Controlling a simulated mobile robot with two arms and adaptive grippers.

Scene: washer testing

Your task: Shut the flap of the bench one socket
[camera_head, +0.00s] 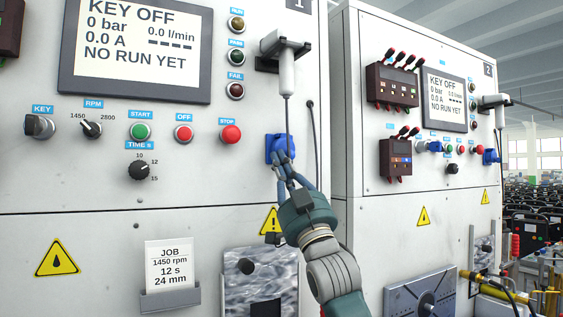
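The bench one socket (272,146) is a blue fitting on the white front panel of bench one, right of the red STOP button. My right gripper (286,163) is right in front of it, fingers pointing up at its lower part. The fingers cover part of the blue socket, so I cannot tell whether its flap is open or shut. The fingertips look close together and at or very near the socket; whether they hold anything is unclear. My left gripper is not in view.
A white handheld piece (287,72) hangs in a black holder above the socket, its dark cable running down just beside it. The STOP button (230,134) is to the left. Bench two (430,190) stands to the right, with its own blue socket (490,156).

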